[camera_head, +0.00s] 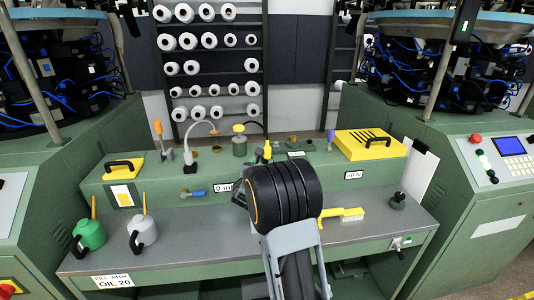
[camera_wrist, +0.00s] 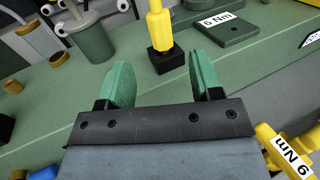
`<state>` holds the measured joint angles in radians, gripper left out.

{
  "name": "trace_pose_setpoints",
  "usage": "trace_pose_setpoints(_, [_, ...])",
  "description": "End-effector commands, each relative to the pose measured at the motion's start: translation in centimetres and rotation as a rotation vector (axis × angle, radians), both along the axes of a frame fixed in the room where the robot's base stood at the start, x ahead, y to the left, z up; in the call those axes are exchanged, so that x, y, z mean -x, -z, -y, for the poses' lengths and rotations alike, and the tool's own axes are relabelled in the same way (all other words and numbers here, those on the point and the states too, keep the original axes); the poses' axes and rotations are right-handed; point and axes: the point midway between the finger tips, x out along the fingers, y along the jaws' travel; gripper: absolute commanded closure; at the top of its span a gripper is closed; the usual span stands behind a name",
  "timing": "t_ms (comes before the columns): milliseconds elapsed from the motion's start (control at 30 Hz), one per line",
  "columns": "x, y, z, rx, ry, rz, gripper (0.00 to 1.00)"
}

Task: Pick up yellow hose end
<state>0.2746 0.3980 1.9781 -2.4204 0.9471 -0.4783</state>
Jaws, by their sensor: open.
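The yellow hose end (camera_wrist: 158,28) stands upright in a small black block (camera_wrist: 166,60) on the green machine top in the wrist view. In the head view it shows as a small yellow piece (camera_head: 267,149) just beyond my arm, with a black hose near it. My gripper (camera_wrist: 160,60) is open, with its two green fingers apart and nothing between them. In the wrist view the hose end lies beyond the fingertips, roughly in line with the gap. My arm mostly hides the gripper in the head view.
A green canister (camera_wrist: 92,42) stands left of the hose end, and a green plate labelled 6 Nm (camera_wrist: 222,32) lies to its right. Oil cans (camera_head: 142,232) stand on the grey shelf at left.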

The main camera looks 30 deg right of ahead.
Motion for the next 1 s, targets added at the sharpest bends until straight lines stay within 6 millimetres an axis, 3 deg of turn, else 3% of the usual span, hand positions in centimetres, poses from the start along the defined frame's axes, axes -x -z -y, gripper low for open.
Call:
trace_pose_setpoints(200, [-2.1, 0.0, 2.4, -0.002, 0.002, -0.001, 0.41])
trace_pose_setpoints(467, [-3.0, 0.0, 3.5, -0.003, 0.002, 0.002, 0.41])
trace_pose_setpoints(800, [-5.8, 0.1, 6.6, -0.003, 0.002, 0.000, 0.41])
trace_pose_setpoints(1000, [-6.2, 0.2, 7.1, -0.002, 0.003, 0.001, 0.41])
